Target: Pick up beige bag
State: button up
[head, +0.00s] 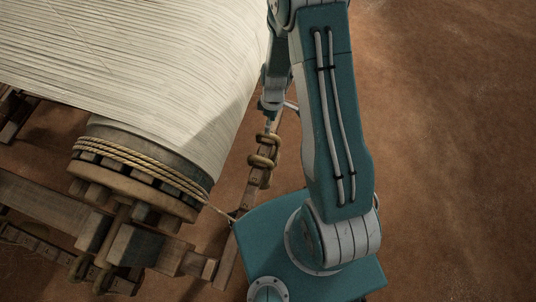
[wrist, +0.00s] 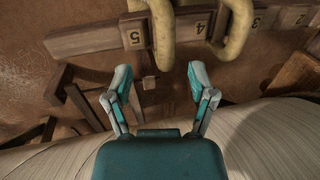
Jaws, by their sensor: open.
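I cannot make out a beige bag in either view. My gripper (wrist: 160,82) is open in the wrist view, its two teal fingers spread with nothing between them. In the head view my gripper (head: 269,108) hangs beside the edge of the cream warp sheet, partly hidden by my arm. Past the fingertips, a wooden rail (wrist: 98,38) with number plates carries thick yellowish loops (wrist: 237,27), cut off by the top of the wrist view. Similar loops (head: 263,152) wrap a wooden bar just below my gripper in the head view.
The cream warp sheet (head: 150,60) fills the upper left and runs onto a roped wooden beam (head: 135,185). It also spans the bottom of the wrist view (wrist: 265,140). Timber frame parts (head: 145,245) stand at the lower left. Brown earth floor (head: 450,130) lies open on the right.

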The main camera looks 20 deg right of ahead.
aim_at(269, 136)
jog(key=f, duration=0.1)
jog(key=s+f, duration=0.1)
jog(key=a+f, duration=0.1)
jog(key=f, duration=0.1)
jog(key=shift+s, duration=0.2)
jog(key=shift+f, duration=0.7)
grip_shut()
